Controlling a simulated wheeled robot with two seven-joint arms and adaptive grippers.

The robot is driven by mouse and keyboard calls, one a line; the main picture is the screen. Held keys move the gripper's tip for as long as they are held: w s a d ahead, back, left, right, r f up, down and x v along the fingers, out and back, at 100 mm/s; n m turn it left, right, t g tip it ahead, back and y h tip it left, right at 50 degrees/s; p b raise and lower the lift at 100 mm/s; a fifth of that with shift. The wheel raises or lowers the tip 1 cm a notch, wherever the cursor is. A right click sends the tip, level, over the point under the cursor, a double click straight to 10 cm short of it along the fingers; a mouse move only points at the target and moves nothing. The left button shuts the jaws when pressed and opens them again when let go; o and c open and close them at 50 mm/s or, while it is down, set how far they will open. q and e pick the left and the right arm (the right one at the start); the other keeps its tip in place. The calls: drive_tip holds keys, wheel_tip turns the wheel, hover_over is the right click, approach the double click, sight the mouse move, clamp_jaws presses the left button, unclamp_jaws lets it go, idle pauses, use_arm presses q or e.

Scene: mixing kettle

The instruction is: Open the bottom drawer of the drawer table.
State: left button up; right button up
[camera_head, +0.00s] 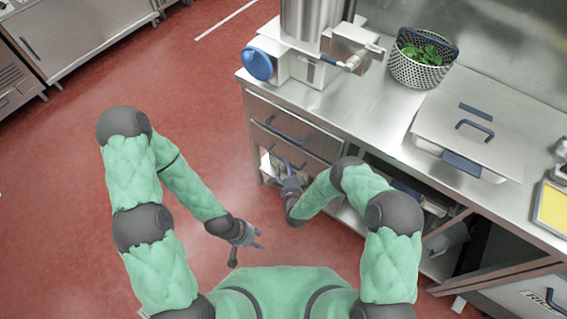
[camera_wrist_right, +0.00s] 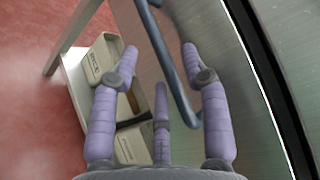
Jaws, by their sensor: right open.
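The drawer table (camera_head: 395,160) is a steel counter with two stacked drawers at its left end. The upper drawer has a dark blue handle (camera_head: 285,131). The bottom drawer's handle (camera_head: 288,158) is just below it, partly covered by my right gripper (camera_head: 281,172). In the right wrist view, my right gripper (camera_wrist_right: 160,66) is open. The blue-grey bar handle (camera_wrist_right: 168,62) runs between its fingers, closer to the right finger; contact cannot be told. The drawer front appears closed. My left gripper (camera_head: 248,249) hangs open and empty over the red floor, away from the table.
A lower shelf (camera_wrist_right: 76,85) holds pale boxes (camera_wrist_right: 104,58) beside the drawer. On the counter stand a mixing kettle (camera_head: 310,18), a perforated basket with green leaves (camera_head: 422,65) and a lidded steel pan (camera_head: 470,135). The red floor to the left is clear.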

drive_tip(key=shift+b+x, duration=0.35)
drive_tip(key=shift+x, duration=1.3)
clamp_jaws()
